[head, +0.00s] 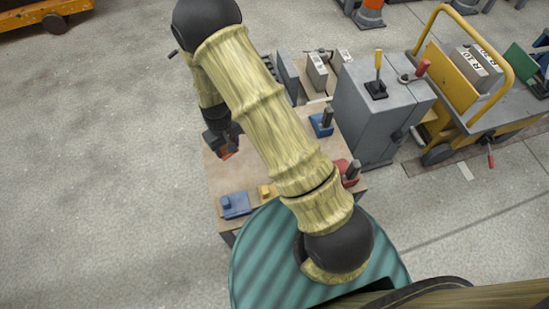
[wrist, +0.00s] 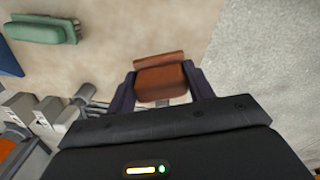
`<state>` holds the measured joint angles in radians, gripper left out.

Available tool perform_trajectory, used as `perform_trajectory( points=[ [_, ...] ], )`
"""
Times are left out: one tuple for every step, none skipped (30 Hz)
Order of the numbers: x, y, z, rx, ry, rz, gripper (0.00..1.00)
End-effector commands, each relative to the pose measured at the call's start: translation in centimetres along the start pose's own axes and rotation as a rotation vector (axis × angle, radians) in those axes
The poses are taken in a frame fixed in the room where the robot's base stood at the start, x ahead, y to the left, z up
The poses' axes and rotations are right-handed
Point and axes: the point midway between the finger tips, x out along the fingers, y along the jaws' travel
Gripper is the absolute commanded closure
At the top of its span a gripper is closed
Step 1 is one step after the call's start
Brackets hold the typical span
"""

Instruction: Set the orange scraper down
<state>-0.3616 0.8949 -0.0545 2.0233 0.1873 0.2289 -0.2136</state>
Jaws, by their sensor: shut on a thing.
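The orange scraper (wrist: 160,82) sits between the two fingers of my gripper (wrist: 161,90) in the wrist view; the gripper is shut on it. In the head view my gripper (head: 226,142) is over the left side of the wooden table (head: 215,178), pointing down. A small part of the orange scraper (head: 229,154) shows below it; the rest is hidden by the gripper. I cannot tell whether the scraper touches the tabletop.
A blue tool (head: 236,206) and a yellow piece (head: 267,192) lie near the table's front edge. Another blue tool (head: 321,124) and a red tool (head: 348,170) are on the right. A grey cabinet (head: 375,115) stands right of the table. Bare tabletop shows around the scraper.

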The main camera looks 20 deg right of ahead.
Motion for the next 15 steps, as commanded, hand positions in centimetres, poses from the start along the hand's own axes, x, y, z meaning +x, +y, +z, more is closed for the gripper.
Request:
perform_trajectory(
  points=[
    [0.0, 0.0, 0.0, 0.0, 0.0, 0.0, 0.69],
    [0.0, 0.0, 0.0, 0.0, 0.0, 0.0, 0.69],
    [0.1, 0.0, 0.0, 0.0, 0.0, 0.0, 0.69],
    [0.3, 0.0, 0.0, 0.0, 0.0, 0.0, 0.69],
    [0.5, 0.0, 0.0, 0.0, 0.0, 0.0, 0.69],
    [1.0, 0.0, 0.0, 0.0, -0.001, 0.0, 0.69],
    [1.5, 0.0, 0.0, 0.0, -0.001, 0.0, 0.69],
    [2.0, 0.0, 0.0, 0.0, -0.002, 0.0, 0.69],
    [2.8, 0.0, 0.0, 0.001, -0.002, 0.0, 0.69],
    [3.4, 0.0, 0.1, 0.001, -0.003, 0.0, 0.69],
    [4.0, 0.0, 0.1, 0.001, -0.003, -0.001, 0.69],
    [4.7, 0.0, 0.1, 0.001, -0.002, 0.0, 0.69],
    [5.2, 0.0, 0.1, 0.001, -0.002, 0.0, 0.69],
    [5.7, 0.0, 0.1, 0.001, -0.002, -0.001, 0.69],
    [6.1, 0.0, 0.0, 0.001, -0.001, -0.001, 0.69]
  ],
)
